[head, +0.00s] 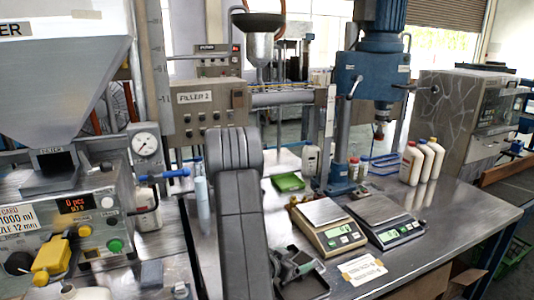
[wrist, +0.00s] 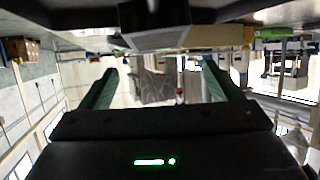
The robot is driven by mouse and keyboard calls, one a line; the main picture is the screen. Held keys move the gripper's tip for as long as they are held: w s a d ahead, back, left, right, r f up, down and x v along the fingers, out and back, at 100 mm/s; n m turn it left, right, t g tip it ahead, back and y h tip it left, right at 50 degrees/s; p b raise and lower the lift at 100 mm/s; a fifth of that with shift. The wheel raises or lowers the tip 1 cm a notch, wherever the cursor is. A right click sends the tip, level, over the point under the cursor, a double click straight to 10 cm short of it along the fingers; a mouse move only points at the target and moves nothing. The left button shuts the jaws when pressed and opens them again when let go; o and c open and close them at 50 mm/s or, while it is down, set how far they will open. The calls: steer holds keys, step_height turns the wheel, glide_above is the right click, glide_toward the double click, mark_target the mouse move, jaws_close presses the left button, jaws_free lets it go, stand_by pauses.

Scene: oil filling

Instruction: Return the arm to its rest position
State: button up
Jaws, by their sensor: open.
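My gripper (wrist: 157,82) shows in the wrist view with its two grey-green fingers well apart. The space between them holds nothing; a grey cabinet (wrist: 156,86) shows beyond it, out of contact. The wrist picture of the room looks upside down. In the head view my dark grey arm (head: 245,220) rises from the bottom edge through the middle, in front of the steel workbench (head: 438,212).
The filler machine (head: 75,225) stands close at the left of my arm. A blue drill press (head: 372,75) and white bottles (head: 411,163) stand farther back.

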mark_target(304, 258)
steer(key=x, duration=0.6)
steer(key=shift+d+f, duration=0.1)
steer(key=shift+f, duration=0.3)
steer(key=shift+f+b, duration=0.35)
steer(key=shift+s+r+p, duration=0.2)
steer(key=shift+r+p, duration=0.2)
steer(key=shift+r, duration=0.1)
steer(key=shift+w, duration=0.2)
